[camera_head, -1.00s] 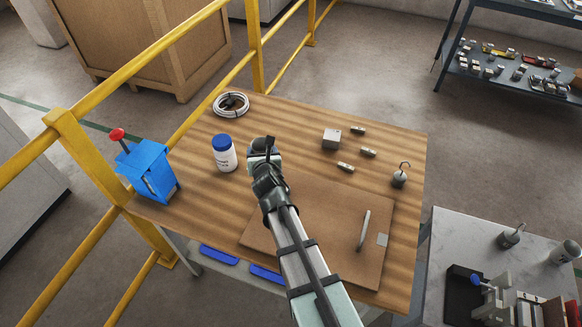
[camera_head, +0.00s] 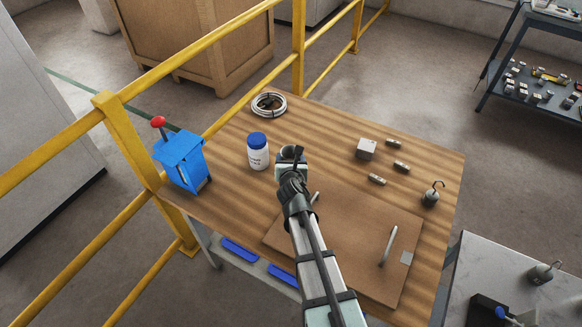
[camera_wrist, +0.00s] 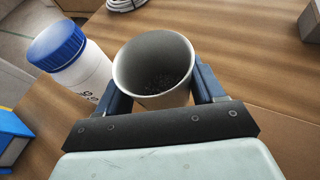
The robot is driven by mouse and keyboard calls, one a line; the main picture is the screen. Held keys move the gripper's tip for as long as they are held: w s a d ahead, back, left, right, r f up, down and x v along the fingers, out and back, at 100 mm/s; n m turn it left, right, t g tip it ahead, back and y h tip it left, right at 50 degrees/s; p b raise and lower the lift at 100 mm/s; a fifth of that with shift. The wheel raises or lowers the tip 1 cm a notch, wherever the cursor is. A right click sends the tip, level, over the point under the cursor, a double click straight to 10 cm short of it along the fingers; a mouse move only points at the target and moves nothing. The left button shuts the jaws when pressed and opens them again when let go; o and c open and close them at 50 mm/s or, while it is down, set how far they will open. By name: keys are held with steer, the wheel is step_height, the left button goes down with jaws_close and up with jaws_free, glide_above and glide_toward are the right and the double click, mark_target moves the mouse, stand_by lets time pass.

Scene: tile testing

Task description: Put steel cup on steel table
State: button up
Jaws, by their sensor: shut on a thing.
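The steel cup (camera_wrist: 155,65) is a round, open-topped cup with a grey inside and a pale rim, seen from above in the wrist view. My gripper (camera_wrist: 160,92) is shut on it, one blue finger on each side. In the head view, my gripper (camera_head: 291,168) is over the wooden table, just right of the white bottle, and mostly hides the cup (camera_head: 290,150). I cannot tell whether the cup touches the wood. A grey-topped table (camera_head: 515,258), likely the steel table, stands at the lower right.
The wooden table (camera_head: 232,130) holds a blue-capped bottle (camera_head: 258,155) close beside the cup, a blue press (camera_head: 182,160), a cable coil (camera_head: 269,105), small metal blocks and a hooked weight (camera_head: 431,195). A yellow railing (camera_head: 125,140) runs behind. The grey table holds another hooked weight (camera_head: 542,273).

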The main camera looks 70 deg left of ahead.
steer(key=shift+f, duration=1.85)
steer(key=shift+f, duration=0.1)
steer(key=o, duration=1.2)
steer(key=shift+d, duration=0.15)
steer(key=shift+o, duration=0.3)
steer(key=v, duration=1.1)
steer(key=shift+s+d+r, duration=0.1)
steer(key=shift+d+r, duration=0.2)
steer(key=shift+r, duration=0.05)
